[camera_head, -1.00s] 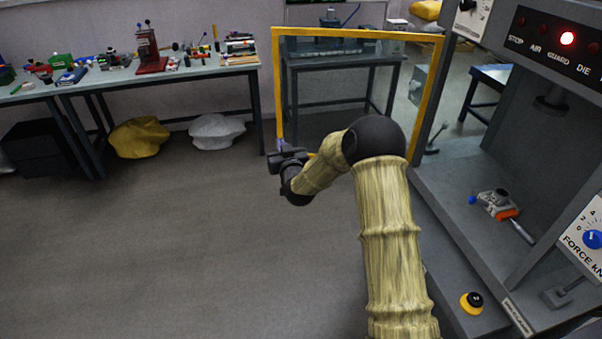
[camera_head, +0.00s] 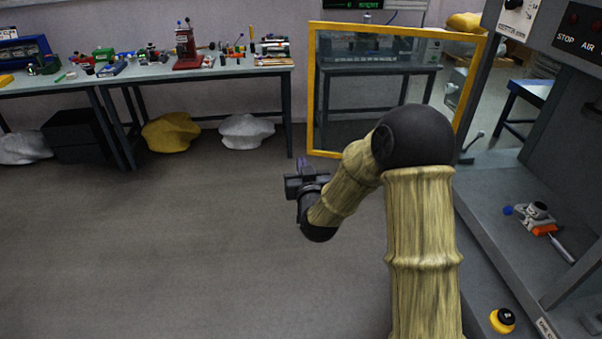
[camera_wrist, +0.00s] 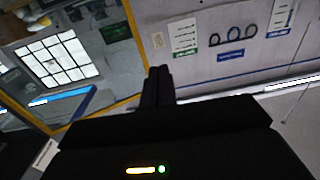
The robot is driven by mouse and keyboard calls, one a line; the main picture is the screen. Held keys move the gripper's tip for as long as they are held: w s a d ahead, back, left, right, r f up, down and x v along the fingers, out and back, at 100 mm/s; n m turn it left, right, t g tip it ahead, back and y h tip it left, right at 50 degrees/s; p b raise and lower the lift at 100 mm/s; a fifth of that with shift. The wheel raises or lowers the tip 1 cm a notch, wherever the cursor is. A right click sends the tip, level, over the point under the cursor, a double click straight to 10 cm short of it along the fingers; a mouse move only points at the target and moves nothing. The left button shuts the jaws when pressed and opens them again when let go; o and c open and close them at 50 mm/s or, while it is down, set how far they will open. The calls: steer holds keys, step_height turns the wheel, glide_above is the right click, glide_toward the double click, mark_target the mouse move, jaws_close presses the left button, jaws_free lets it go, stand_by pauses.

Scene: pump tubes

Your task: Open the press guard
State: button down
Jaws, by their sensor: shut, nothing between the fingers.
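The press guard (camera_head: 313,95) is a clear panel in a yellow frame, swung out to the left of the grey press (camera_head: 480,185). Its frame also shows in the wrist view (camera_wrist: 135,50), at left. My gripper (camera_head: 303,165) is in front of and just left of the guard's lower left corner in the head view. In the wrist view my gripper's fingers (camera_wrist: 158,85) are together with nothing between them. They overlap the frame's edge in that view, and I cannot tell whether they touch it. The fingertips are small in the head view.
A bench (camera_head: 220,70) with small tools and a red stand is at the back left. Yellow and white sacks lie under it. Inside the press sits a small part with an orange piece (camera_head: 544,229). A yellow button (camera_head: 502,320) is at the press's front. The floor at left is clear.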

steer(key=shift+s+a, duration=0.15)
steer(key=shift+s, duration=0.15)
steer(key=shift+f, duration=0.1)
steer(key=s+d+r+g+h+p, duration=0.1)
steer(key=s+d+r+g+p, duration=0.3)
steer(key=s, duration=0.5)
steer(key=s+d+r+m+g+h+p, duration=0.1)
steer(key=s+d+r+g+p, duration=0.3)
steer(key=s+d+g+p, duration=0.2)
steer(key=s+d+r+g+p, duration=0.4)
steer(key=s+p, duration=0.4)
steer(key=s, duration=0.5)
steer(key=shift+s+d+m+g+h, duration=0.4)
steer(key=shift+g, duration=0.2)
